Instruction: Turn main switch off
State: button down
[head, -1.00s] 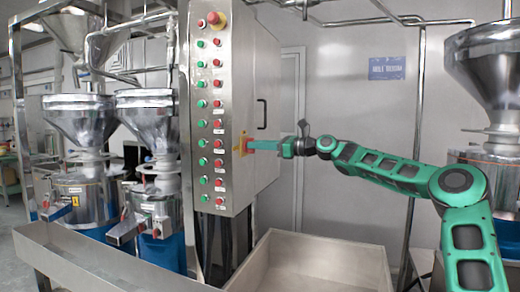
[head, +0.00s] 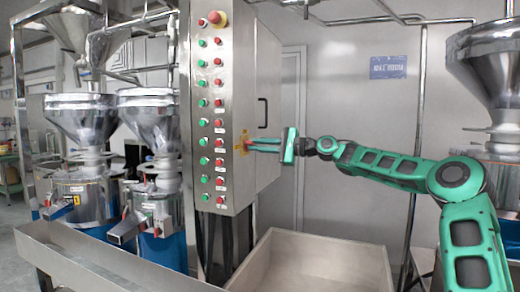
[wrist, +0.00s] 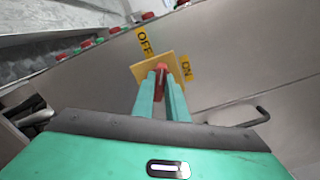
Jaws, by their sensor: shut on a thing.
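The main switch (head: 243,144) is a red handle on a yellow plate, on the right-hand side wall of the steel control cabinet (head: 256,100). In the wrist view the red handle (wrist: 161,78) sits between my two green fingers, over the yellow plate (wrist: 139,71). A yellow OFF label (wrist: 143,41) is at the plate's upper left and an ON label (wrist: 186,68) at its right. My gripper (head: 252,143) is shut on the handle, which the fingers partly hide. I cannot tell exactly which label the handle points to.
The cabinet's front has a column of red and green buttons (head: 210,123) and a red mushroom button (head: 217,19). A black door handle (head: 263,110) is on the same wall as the switch. An open steel bin (head: 310,262) stands below the arm.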

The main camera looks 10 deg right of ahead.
jog(key=n, duration=0.5)
jog(key=shift+a+f+n, duration=0.2)
jog(key=shift+f+n, duration=0.1)
jog(key=shift+f, duration=0.05)
jog(key=shift+s, duration=0.1)
dwell(0.4)
jog(key=c, duration=1.8)
grip_release()
jog(key=shift+f, duration=0.1)
jog(key=shift+o, duration=0.2)
jog(key=shift+d, duration=0.15)
jog(key=v, duration=1)
jog(key=shift+d, duration=0.15)
